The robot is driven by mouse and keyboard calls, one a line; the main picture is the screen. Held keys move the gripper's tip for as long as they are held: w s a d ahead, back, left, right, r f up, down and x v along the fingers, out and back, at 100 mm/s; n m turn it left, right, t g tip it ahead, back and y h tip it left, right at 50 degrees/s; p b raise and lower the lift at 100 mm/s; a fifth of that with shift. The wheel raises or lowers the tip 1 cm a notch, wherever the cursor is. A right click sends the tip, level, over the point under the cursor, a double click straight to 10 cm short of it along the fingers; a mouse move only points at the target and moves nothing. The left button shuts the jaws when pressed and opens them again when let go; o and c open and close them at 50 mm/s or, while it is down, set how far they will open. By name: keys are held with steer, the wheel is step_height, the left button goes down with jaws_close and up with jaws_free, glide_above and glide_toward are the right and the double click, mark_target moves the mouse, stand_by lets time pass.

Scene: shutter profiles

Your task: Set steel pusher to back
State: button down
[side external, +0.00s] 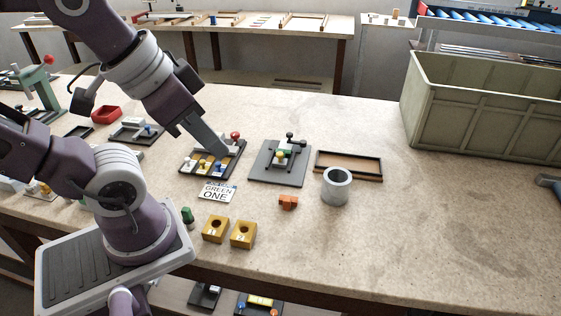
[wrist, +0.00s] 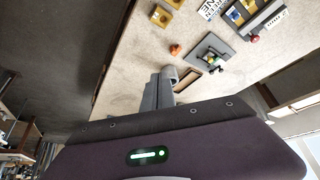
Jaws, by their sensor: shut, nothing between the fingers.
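My gripper (side external: 219,151) is shut and empty. In the side view its tip hangs over or just behind a dark tray fixture (side external: 186,170), and the gap in height is hard to judge. That fixture has blue, white and yellow pieces and a red knob (side external: 235,135). To its right stands a grey plate fixture (side external: 262,176) with a black knob (side external: 289,136) and a small yellow-green piece (side external: 281,154). I cannot tell which piece is the steel pusher. In the wrist view my gripper (wrist: 157,80) shows from behind, with the grey plate fixture (wrist: 222,46) beyond it.
A grey cylinder (side external: 336,188), a shallow brown tray (side external: 349,176), an orange block (side external: 288,203) and two yellow blocks (side external: 215,229) (side external: 243,235) stand nearby. A "GREEN ONE" card (side external: 217,191) lies in front. A large green crate (side external: 485,120) is at the right. The front right is clear.

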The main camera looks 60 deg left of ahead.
stand_by(0.4)
steer(key=c, duration=1.9)
jaws_free()
steer(key=shift+w, duration=0.1)
steer(key=o, duration=0.6)
steer(key=w+n, duration=0.1)
steer(key=w+a, duration=0.1)
steer(key=w, duration=0.1)
steer(key=w+n+g, duration=0.1)
steer(key=w, duration=0.1)
steer(key=shift+w+a+r+n, duration=0.1)
steer(key=shift+a+r+n, duration=0.2)
steer(key=shift+r, duration=0.1)
steer(key=n+g, duration=0.5)
steer(key=n, duration=0.6)
glide_above(280, 153)
step_height(280, 153, down, 16)
steer(key=shift+a+f, duration=0.1)
steer(key=shift+f, duration=0.1)
step_height(280, 153, down, 6)
steer(key=shift+r, duration=0.1)
steer(key=shift+f, duration=0.45)
